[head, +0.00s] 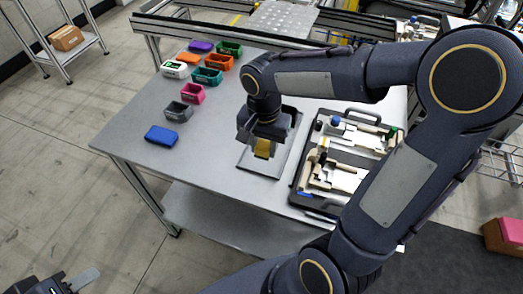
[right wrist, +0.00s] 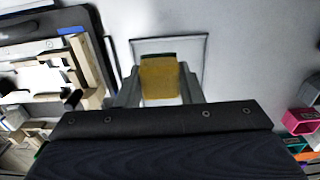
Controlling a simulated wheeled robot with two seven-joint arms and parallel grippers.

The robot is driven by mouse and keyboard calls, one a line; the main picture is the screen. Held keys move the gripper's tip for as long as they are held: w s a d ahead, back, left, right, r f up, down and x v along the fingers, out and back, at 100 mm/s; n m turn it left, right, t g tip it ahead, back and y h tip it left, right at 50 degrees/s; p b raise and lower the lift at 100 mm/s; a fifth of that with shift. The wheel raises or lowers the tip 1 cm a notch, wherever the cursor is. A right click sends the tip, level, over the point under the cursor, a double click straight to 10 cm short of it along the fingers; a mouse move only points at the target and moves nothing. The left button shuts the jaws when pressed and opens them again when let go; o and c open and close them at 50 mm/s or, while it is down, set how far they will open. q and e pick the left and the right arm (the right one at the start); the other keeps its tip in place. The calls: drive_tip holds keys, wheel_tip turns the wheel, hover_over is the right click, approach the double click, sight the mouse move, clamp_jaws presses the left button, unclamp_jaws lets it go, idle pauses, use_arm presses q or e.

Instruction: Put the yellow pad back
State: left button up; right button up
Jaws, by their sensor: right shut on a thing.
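My right gripper (head: 262,146) points down over the table and is shut on the yellow pad (head: 264,150). In the right wrist view the yellow pad (right wrist: 160,80) sits between the two fingers of the right gripper (right wrist: 161,90). Beyond the pad is a thin-rimmed rectangular tray or plate (right wrist: 190,44), which also shows in the head view (head: 262,170) below the gripper. I cannot tell whether the pad touches it. My left gripper (head: 74,283) is at the bottom left corner, partly cut off, away from the table.
A black case (head: 299,190) with beige fixtures lies right of the pad. Several small coloured bins, one pink (head: 193,96), stand at the table's left back. A blue block (head: 161,136) lies near the left edge. The table's front left (head: 190,165) is clear.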

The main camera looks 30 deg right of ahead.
sight(263, 146)
drive_tip(key=w+f, duration=0.1)
drive_tip(key=w+d+f, duration=0.1)
drive_tip(key=f, duration=0.1)
drive_tip(key=w+f, duration=0.1)
drive_tip(key=shift+d+f, duration=0.15)
drive_tip(key=shift+d, duration=0.1)
drive_tip(key=shift+w+d+f, duration=0.1)
drive_tip(key=shift+f, duration=0.8)
drive_tip(key=shift+w+d+f, duration=0.1)
drive_tip(key=shift+f, duration=0.8)
drive_tip(key=shift+a, duration=0.1)
drive_tip(key=shift+f, duration=0.2)
drive_tip(key=o, duration=0.9)
drive_tip(key=shift+o, duration=0.2)
drive_tip(key=shift+r, duration=0.1)
